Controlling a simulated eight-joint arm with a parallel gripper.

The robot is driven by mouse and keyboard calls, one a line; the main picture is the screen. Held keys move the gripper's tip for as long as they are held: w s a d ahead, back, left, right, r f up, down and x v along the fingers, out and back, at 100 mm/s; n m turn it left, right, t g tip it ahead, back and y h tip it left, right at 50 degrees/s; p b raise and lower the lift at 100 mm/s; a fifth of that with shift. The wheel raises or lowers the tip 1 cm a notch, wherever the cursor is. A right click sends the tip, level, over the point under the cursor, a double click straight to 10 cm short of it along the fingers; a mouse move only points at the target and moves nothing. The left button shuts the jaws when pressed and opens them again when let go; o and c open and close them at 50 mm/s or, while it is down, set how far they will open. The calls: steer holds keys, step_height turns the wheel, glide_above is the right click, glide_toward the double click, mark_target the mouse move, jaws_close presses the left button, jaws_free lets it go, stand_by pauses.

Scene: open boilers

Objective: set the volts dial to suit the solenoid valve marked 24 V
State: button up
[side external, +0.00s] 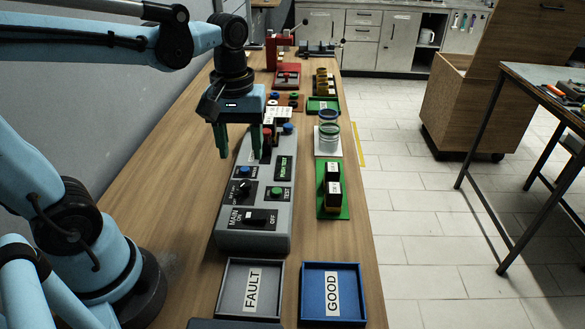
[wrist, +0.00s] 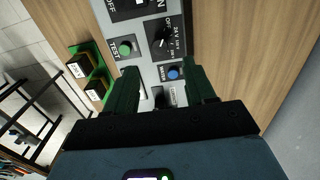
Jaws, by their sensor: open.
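The volts dial (side external: 243,187) is a black knob on a black plate on the grey test box (side external: 226,236). In the wrist view the dial (wrist: 162,42) has a printed scale with OFF and several voltages; I cannot tell its setting for sure. Two solenoid valves, black with pale labels, stand on a green tray (side external: 344,212) right of the box; the wrist view shows one valve (wrist: 77,69) and another (wrist: 97,91). Their markings are too small to read. My gripper (side external: 240,156) is open and empty above the box, fingers pointing down, beyond the dial and apart from it.
A blue button (wrist: 173,72) sits beside the dial, a green TEST button (side external: 277,190) to its right. The MAIN switch (side external: 258,219) is nearer the camera. Red (side external: 266,134) and blue (side external: 288,128) knobs stand near the fingers. FAULT (side external: 234,287) and GOOD (side external: 333,265) trays lie in front.

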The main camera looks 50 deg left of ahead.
mark_target(245, 183)
steer(key=shift+f, duration=3.6)
jaws_close()
steer(key=m, duration=0.4)
steer(key=shift+m, duration=1.8)
